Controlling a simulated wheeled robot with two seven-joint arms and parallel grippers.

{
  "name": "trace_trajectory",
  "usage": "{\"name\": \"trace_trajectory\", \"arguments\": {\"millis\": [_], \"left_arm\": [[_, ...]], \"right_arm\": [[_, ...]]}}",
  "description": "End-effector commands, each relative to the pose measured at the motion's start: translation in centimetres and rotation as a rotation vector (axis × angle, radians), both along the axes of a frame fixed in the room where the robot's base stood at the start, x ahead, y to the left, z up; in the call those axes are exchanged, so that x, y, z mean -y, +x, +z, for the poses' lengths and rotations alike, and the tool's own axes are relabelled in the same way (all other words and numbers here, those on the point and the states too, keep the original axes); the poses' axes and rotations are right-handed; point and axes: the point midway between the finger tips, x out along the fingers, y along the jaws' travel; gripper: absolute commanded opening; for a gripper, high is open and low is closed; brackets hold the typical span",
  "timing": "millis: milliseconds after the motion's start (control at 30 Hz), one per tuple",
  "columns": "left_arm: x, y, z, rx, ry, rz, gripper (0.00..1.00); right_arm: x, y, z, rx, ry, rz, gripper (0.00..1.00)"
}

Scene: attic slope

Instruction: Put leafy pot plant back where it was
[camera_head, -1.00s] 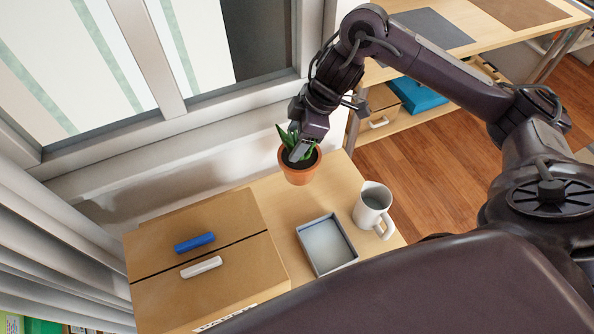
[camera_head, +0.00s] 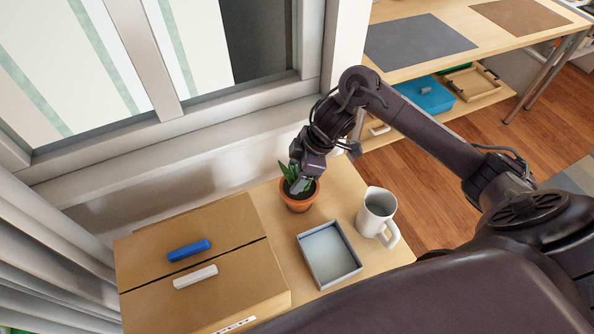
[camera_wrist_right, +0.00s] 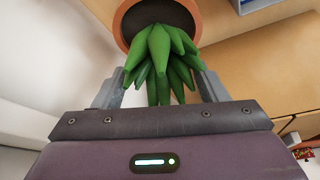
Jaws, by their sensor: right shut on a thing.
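The leafy pot plant (camera_head: 298,199), green leaves in a terracotta pot, is upright at the back of the small wooden table (camera_head: 343,185), near the window wall. My right gripper (camera_head: 298,184) is above it, shut on the plant. In the right wrist view, the green leaves (camera_wrist_right: 160,60) lie between the two grey fingers and the pot rim (camera_wrist_right: 124,32) is beyond them. Whether the pot's base touches the table is hard to tell. My left gripper is not in view.
A cardboard box (camera_head: 225,232) with a blue (camera_head: 189,250) and a white stick (camera_head: 195,277) on top stands left of the plant. A larger desk (camera_head: 465,45) is behind.

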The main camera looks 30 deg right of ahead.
Motion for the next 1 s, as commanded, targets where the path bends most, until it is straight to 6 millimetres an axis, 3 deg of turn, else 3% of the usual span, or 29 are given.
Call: {"name": "trace_trajectory", "arguments": {"millis": [167, 200, 367, 733, 1000], "left_arm": [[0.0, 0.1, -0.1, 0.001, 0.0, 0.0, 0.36], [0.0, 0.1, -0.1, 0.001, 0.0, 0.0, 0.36], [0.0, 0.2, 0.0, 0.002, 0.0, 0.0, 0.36], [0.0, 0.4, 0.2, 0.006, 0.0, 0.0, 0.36], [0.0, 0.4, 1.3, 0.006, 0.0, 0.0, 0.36]], "right_arm": [[0.0, 0.0, -0.2, 0.001, 0.001, 0.001, 0.0], [0.0, -0.1, -0.3, -0.002, 0.0, 0.002, 0.68], [0.0, 0.0, -0.3, -0.001, -0.001, 0.001, 0.88], [0.1, 0.0, 0.4, 0.002, -0.002, 0.0, 0.88], [2.0, -0.8, 5.2, 0.003, -0.006, 0.001, 0.88]]}}
